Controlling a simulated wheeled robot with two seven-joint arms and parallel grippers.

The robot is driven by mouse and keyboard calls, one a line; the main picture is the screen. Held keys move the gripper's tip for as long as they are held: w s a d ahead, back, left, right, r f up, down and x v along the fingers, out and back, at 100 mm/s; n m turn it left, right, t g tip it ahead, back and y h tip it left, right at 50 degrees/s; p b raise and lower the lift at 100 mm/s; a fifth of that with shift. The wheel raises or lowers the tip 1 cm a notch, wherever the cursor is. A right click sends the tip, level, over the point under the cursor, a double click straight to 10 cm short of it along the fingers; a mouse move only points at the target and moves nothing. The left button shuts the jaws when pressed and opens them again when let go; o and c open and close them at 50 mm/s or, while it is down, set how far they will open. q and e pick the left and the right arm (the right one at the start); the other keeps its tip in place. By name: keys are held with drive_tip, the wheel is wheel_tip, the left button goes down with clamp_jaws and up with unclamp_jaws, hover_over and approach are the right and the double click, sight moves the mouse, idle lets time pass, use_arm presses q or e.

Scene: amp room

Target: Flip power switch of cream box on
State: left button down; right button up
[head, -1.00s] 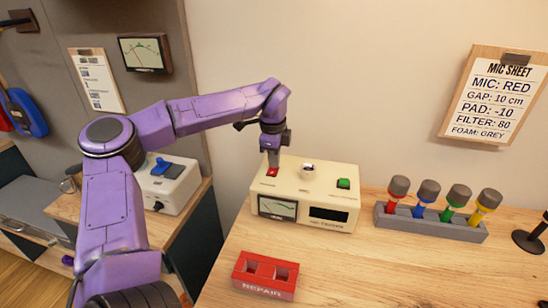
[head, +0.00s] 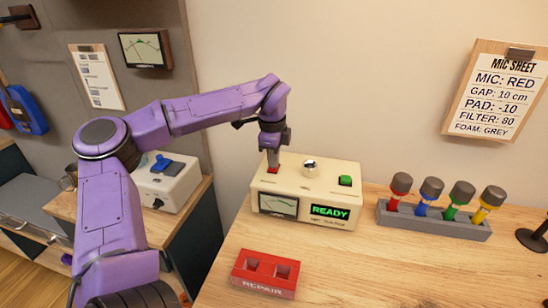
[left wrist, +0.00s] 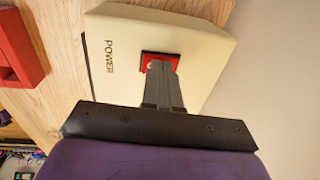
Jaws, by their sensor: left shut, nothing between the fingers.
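The cream box (head: 325,182) stands on the wooden table against the wall, with a meter on its front and a lit display (head: 330,212) reading "READY" in green. Its red power switch (head: 273,169) is at the top left, and in the left wrist view the switch (left wrist: 148,58) shows next to the word "POWER". My left gripper (head: 273,160) is shut and empty, pointing down with its fingertips at the red switch, seemingly touching it. The fingers hide part of the switch. A silver knob (head: 310,168) and a green button (head: 345,181) are also on the box top. My right gripper is not in view.
A red block marked "REPAIR" (head: 265,274) lies on the table in front of the box. A grey rack (head: 432,221) with several coloured microphones stands to the right. A white box with a blue switch (head: 167,182) is behind my left arm. The front right tabletop is clear.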

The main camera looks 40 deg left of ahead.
use_arm(q)
drive_tip(key=r, duration=0.1)
drive_tip(key=r+p, duration=0.2)
drive_tip(key=r, duration=0.1)
drive_tip(key=shift+w+a, duration=0.15)
drive_tip(key=shift+w, duration=0.1)
wheel_tip(320, 180, up, 10)
drive_tip(key=w+b, duration=0.1)
drive_tip(key=shift+a+b, duration=0.3)
drive_tip(key=shift+b, duration=0.05)
drive_tip(key=shift+f, duration=0.1)
